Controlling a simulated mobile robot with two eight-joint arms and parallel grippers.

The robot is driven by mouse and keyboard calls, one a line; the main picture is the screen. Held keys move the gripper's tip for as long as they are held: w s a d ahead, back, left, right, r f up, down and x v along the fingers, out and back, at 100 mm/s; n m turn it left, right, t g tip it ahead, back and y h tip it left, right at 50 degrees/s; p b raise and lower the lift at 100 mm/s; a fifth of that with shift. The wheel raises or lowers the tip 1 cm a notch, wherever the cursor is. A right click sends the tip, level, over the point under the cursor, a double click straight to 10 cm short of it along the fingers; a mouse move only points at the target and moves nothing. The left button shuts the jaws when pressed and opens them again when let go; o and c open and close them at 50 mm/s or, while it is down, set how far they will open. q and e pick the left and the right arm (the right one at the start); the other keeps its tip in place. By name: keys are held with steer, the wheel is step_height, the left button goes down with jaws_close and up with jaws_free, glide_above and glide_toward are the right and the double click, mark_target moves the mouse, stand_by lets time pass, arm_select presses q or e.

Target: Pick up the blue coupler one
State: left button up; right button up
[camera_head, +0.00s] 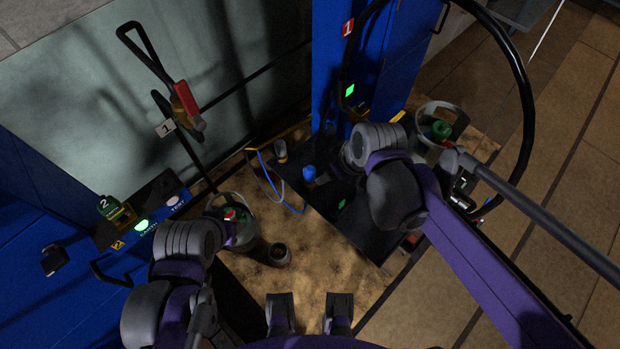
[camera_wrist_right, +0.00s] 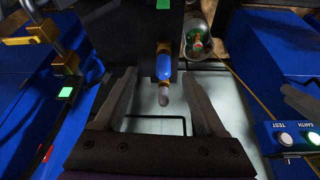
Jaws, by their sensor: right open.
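The blue coupler (camera_wrist_right: 163,66) shows in the right wrist view, with a brass collar and a grey rounded end. It appears against a dark panel (camera_wrist_right: 140,25). My right gripper (camera_wrist_right: 161,80) is open, its fingers on either side of the coupler in the picture, with visible gaps. I cannot tell how far the coupler lies beyond the fingertips. In the head view a small blue-topped piece (camera_head: 309,173), likely the same coupler, stands by the dark panel (camera_head: 335,160). My right arm hides its gripper there. My left arm enters at lower left; its gripper does not show.
Blue cabinets (camera_head: 375,50) flank the work area. A thick black hoop (camera_head: 517,60) curves at the upper right. A blue cable (camera_head: 268,175) lies left of the dark panel. A clear container with a green-topped item (camera_head: 441,130) stands behind my right arm. A small jar (camera_head: 280,254) stands on the brown mat.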

mark_target(313, 174)
steer(key=shift+n, duration=0.6)
steer(key=w+a+f, duration=0.1)
steer(key=f, duration=0.1)
steer(key=w+a+f+b, duration=0.1)
steer(key=w+a+f, duration=0.1)
steer(key=a+f, duration=0.1)
steer(key=shift+f, duration=0.35)
steer(key=shift+w+b+x, duration=0.15)
steer(key=shift+b+x, duration=0.1)
steer(key=shift+x, duration=1.2)
steer(key=shift+w+b+x, duration=0.1)
steer(key=shift+b+x, duration=0.15)
steer(key=shift+x, duration=1.25)
steer(key=shift+r, duration=0.15)
jaws_close()
